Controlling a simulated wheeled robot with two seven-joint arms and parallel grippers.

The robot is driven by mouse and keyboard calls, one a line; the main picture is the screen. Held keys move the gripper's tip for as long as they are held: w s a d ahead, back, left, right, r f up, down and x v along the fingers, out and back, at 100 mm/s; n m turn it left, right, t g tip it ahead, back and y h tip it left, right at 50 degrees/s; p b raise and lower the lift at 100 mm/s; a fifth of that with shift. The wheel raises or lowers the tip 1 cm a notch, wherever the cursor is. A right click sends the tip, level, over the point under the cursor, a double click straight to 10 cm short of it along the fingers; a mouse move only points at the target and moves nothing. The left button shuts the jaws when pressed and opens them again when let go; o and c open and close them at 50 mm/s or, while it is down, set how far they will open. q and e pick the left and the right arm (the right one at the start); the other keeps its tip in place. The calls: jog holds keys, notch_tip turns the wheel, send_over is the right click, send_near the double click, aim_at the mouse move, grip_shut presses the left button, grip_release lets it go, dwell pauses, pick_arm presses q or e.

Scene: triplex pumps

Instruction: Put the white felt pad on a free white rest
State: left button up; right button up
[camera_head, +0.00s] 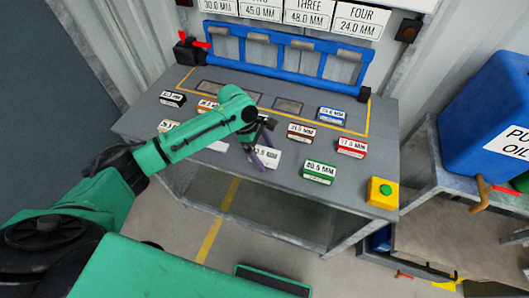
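A white block (268,157) with a label ending in ".5 MM" sits near the front edge of the grey bench, partly behind my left gripper (262,152). The gripper points down at its left side; whether it touches the block is unclear. The fingers are partly hidden, so their opening cannot be told. A flat white piece (218,146) shows beside my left forearm, mostly covered by it. I cannot tell whether this piece is the felt pad or a rest. No felt pad or free white rest can be clearly made out. My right gripper is not in view.
The grey bench (275,177) holds several labelled blocks, among them green (319,172), red (351,147), brown (300,132), blue (332,116) and black (172,99). A blue frame (290,58) stands behind. A yellow button box (382,193) is at the right corner.

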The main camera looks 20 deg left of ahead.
pick_arm(q)
jog(key=shift+r, duration=0.25)
jog(key=b+v, duration=0.1)
jog(key=v, duration=1.1)
jog(key=shift+s, duration=0.1)
